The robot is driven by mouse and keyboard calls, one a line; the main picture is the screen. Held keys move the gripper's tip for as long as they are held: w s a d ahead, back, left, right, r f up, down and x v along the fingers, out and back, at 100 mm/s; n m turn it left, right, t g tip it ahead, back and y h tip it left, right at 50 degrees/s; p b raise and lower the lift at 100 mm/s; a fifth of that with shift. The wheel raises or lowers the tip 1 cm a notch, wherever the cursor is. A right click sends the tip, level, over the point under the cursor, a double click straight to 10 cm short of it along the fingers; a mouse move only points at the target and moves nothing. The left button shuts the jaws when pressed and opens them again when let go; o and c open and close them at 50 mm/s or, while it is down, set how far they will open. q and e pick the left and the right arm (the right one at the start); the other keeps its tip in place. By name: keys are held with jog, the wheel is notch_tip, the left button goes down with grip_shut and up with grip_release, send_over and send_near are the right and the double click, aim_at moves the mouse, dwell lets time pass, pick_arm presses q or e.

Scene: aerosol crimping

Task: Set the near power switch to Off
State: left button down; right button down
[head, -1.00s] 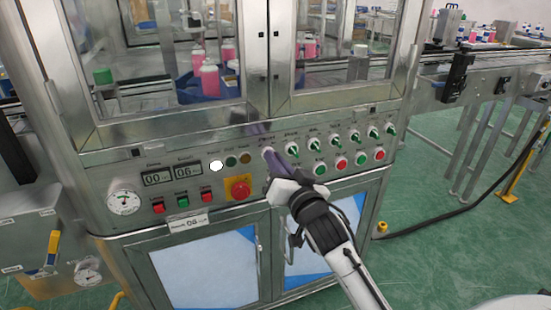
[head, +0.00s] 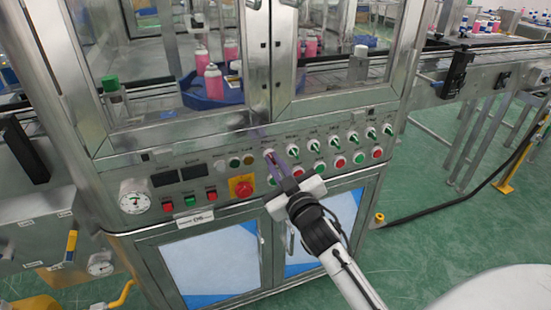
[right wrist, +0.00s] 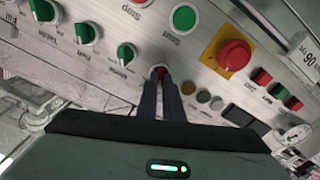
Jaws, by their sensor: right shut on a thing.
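The near power switch (head: 268,153) is the leftmost knob in the upper row of rotary switches on the machine's slanted panel. My right gripper (head: 272,158) reaches it from the front right, its two fingers shut on the knob. In the right wrist view the fingertips (right wrist: 160,74) meet the panel at this switch, and a bit of red knob (right wrist: 158,70) shows between them. The fingers hide most of the knob and its label, so its exact pointing is hard to read. My left gripper is not in view.
Green rotary switches (head: 314,145) continue to the right, with red and green push buttons below. A red emergency stop (head: 243,187) on a yellow plate sits left of my gripper. Two displays (head: 180,175) and the lamps beside them look dark. Glass doors stand above.

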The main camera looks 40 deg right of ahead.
jog(key=shift+n, duration=0.9)
jog(key=c, duration=1.9)
grip_release()
jog(key=v, duration=1)
jog(key=shift+s+a, duration=0.1)
jog(key=shift+a, duration=0.05)
